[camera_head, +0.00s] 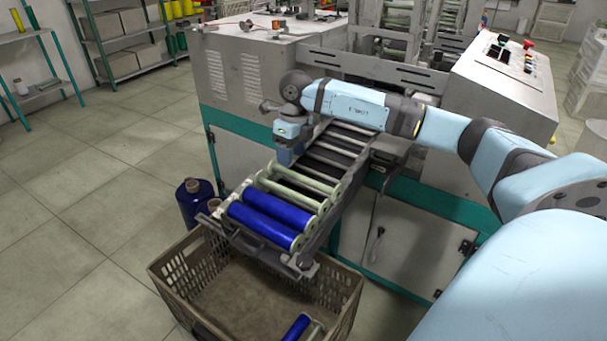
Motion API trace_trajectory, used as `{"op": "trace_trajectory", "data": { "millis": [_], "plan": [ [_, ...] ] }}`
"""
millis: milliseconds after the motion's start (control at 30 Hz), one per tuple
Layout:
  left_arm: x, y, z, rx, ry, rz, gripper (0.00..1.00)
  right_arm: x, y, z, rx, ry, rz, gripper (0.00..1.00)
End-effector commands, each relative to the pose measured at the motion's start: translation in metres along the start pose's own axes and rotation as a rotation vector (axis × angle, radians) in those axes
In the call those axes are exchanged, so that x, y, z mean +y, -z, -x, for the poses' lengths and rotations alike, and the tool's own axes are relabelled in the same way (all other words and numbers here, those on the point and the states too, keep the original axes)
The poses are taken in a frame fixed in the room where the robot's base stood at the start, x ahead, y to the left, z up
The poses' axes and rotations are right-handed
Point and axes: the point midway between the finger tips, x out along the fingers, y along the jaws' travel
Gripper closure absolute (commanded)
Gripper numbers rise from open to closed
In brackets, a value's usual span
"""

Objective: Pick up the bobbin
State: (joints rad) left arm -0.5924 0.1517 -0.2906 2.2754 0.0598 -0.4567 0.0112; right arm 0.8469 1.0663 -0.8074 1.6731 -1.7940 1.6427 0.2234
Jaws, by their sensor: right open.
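Two blue-wound bobbins lie side by side across the lower end of the sloping roller rack: a front one (264,226) and one behind it (283,204). Pale, thin bobbins or rods without blue winding (290,188) lie just behind them. Another blue bobbin (296,329) lies in the crate, cut off by the bottom edge. My right gripper (287,160) hangs pointing down over the left side of the rack, behind the blue bobbins and apart from them. It is open and holds nothing; its fingertips are small and hard to make out. My left gripper is out of view.
The plastic crate (172,290) stands on the floor below the rack's lower end. A large blue spool (194,206) stands left of the rack. The winding machine (245,75) rises behind, with a control panel (510,58) at right. The left floor is clear.

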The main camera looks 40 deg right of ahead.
Motion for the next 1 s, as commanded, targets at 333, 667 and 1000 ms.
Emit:
{"op": "trace_trajectory", "data": {
  "millis": [333,667,1000],
  "plan": [
    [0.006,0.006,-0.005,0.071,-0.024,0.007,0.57,-0.042,0.012,-0.017,0.041,0.131,-0.050,0.48],
    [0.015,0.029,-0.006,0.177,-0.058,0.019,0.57,-0.047,0.013,-0.065,0.038,0.128,-0.047,0.48],
    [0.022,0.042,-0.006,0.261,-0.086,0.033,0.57,-0.058,0.011,-0.096,0.039,0.126,-0.049,0.48]
  ]
}}
